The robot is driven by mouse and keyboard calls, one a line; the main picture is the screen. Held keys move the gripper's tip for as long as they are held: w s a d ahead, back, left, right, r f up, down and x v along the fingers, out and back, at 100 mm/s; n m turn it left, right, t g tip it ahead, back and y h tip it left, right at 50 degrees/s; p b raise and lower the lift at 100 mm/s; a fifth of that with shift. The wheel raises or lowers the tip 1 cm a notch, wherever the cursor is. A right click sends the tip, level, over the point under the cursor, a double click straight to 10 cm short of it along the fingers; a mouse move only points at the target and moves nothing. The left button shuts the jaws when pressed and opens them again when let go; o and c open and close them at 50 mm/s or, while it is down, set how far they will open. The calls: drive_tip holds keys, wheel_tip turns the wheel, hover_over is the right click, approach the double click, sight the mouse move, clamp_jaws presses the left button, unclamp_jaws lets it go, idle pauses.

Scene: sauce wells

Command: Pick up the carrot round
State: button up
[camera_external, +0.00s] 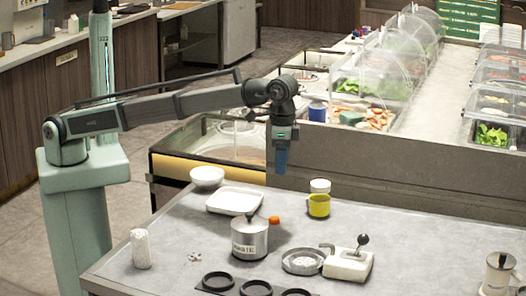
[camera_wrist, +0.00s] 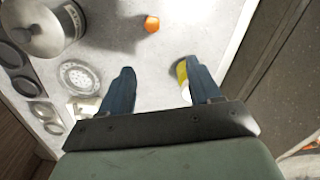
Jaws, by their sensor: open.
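The carrot round (camera_external: 274,220) is a small orange piece on the grey table, just right of a lidded metal pot. It also shows in the wrist view (camera_wrist: 152,24), near the top, ahead of my fingers. My gripper (camera_external: 280,165) hangs above the table's far side, pointing down, well above the carrot round. In the wrist view my gripper (camera_wrist: 157,85) has two blue fingers spread wide with nothing between them.
The metal pot (camera_external: 249,240) stands close beside the carrot round. A yellow mug (camera_external: 319,206), a white tray (camera_external: 234,201) and a white bowl (camera_external: 207,176) stand nearby. A white scale-like device (camera_external: 347,265) is at the front right. The table's right side is largely clear.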

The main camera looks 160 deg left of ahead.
sight(275, 218)
drive_tip(key=f, duration=0.5)
drive_tip(key=d+f+n, duration=0.1)
drive_tip(key=f, duration=0.4)
drive_tip(key=f+n, duration=0.1)
drive_tip(key=f, duration=0.5)
drive_tip(key=shift+s+d, duration=0.1)
drive_tip(key=shift+d, duration=0.2)
drive_tip(key=shift+c, duration=0.4)
drive_tip(key=c, duration=1)
drive_tip(key=shift+r, duration=0.1)
drive_tip(key=shift+c, duration=0.2)
